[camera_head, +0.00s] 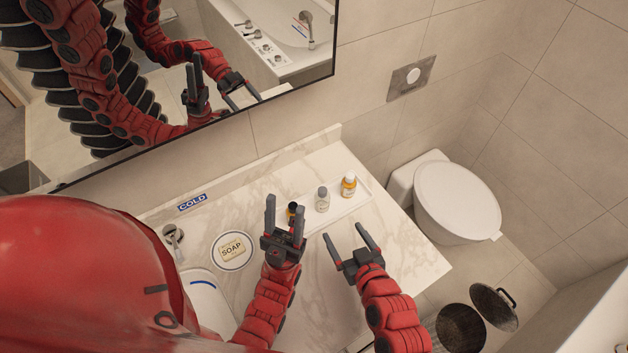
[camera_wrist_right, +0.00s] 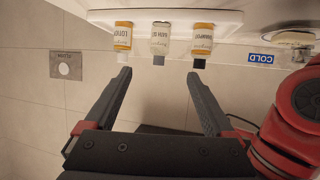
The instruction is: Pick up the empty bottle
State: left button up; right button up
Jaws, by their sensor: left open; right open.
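Three small bottles stand in a row on a white tray (camera_head: 347,203) on the counter. The middle bottle (camera_head: 322,199) looks clear, without the amber colour of the others; it shows upside down in the right wrist view (camera_wrist_right: 160,40). The right-hand amber bottle (camera_head: 348,186) has a white cap. The left-hand amber bottle (camera_wrist_right: 202,40) is partly hidden by my left gripper in the head view. My left gripper (camera_head: 284,204) is open, in front of the tray's left end. My right gripper (camera_head: 342,231) is open and empty, short of the middle bottle, which lies between its fingertips' directions.
A soap dish (camera_head: 232,251), a COLD sign (camera_head: 192,202) and a faucet (camera_head: 173,236) are on the left. A mirror hangs above the counter. A toilet (camera_head: 456,202) and an open bin (camera_head: 461,329) stand at the right. The counter right of my right gripper is clear.

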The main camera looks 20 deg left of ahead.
aim_at(325, 203)
jog(key=p+x, duration=0.1)
jog(key=x, duration=1.5)
jog(key=shift+w+a, duration=0.25)
jog(key=shift+w, duration=0.1)
jog(key=shift+s, duration=0.1)
jog(key=c, duration=1.4)
